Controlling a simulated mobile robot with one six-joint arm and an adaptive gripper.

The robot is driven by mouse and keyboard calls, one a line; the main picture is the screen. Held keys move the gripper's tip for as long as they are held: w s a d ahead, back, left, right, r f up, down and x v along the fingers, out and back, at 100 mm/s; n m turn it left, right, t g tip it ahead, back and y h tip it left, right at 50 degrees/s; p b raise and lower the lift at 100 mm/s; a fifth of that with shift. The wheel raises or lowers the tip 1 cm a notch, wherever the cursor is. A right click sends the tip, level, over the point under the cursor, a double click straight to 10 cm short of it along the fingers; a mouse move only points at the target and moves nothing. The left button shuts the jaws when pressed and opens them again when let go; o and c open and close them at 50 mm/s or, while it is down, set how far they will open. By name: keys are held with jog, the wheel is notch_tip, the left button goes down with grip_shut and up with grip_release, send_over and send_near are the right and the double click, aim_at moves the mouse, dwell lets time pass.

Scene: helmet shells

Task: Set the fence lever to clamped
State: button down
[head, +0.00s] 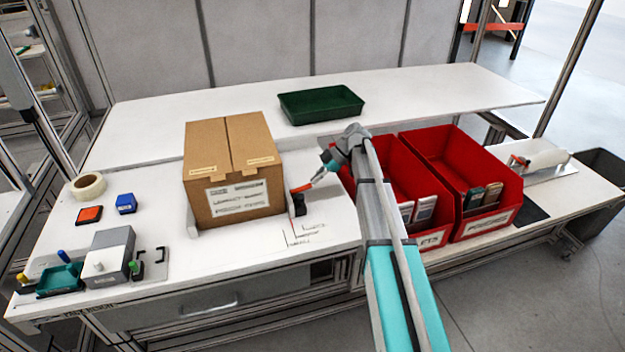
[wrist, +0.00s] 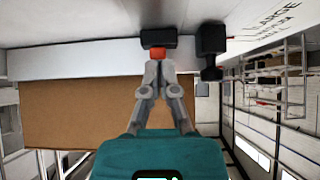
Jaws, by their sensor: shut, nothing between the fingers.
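The fence lever (head: 302,188) has a red handle above a black block (head: 298,204), beside the right side of the cardboard box. Its red end (wrist: 158,53) also shows in the wrist view, just beyond my fingertips. A white fence strip (wrist: 75,62) runs along the box there. My gripper (head: 318,179) is shut and empty, with its tips at or very near the red handle; I cannot tell whether they touch. My fingers show in the wrist view (wrist: 158,66). Much of the lever's black base is hidden, and its clamped position is not readable.
The closed cardboard box (head: 230,205) stands left of my gripper. Red bins (head: 405,165) stand close on the right, holding packs. A green tray (head: 320,103) lies behind. Marked, open white tabletop (head: 325,225) lies in front. A grey fixture block (head: 110,258) is at front left.

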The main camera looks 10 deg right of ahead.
jog(key=shift+w+d+f, duration=0.15)
jog(key=shift+w+d, duration=0.05)
jog(key=shift+d, duration=0.5)
jog(key=shift+w+d+f+b, duration=0.15)
jog(key=shift+w+d+b, duration=0.05)
jog(key=shift+d, duration=1.2)
jog(key=shift+w+d+f+b, duration=0.15)
jog(key=shift+w+d+b, duration=0.1)
jog(key=shift+d, duration=1.2)
jog(key=shift+w+d+f+b, duration=0.15)
jog(key=shift+d+b, duration=0.05)
jog(key=shift+d, duration=1.2)
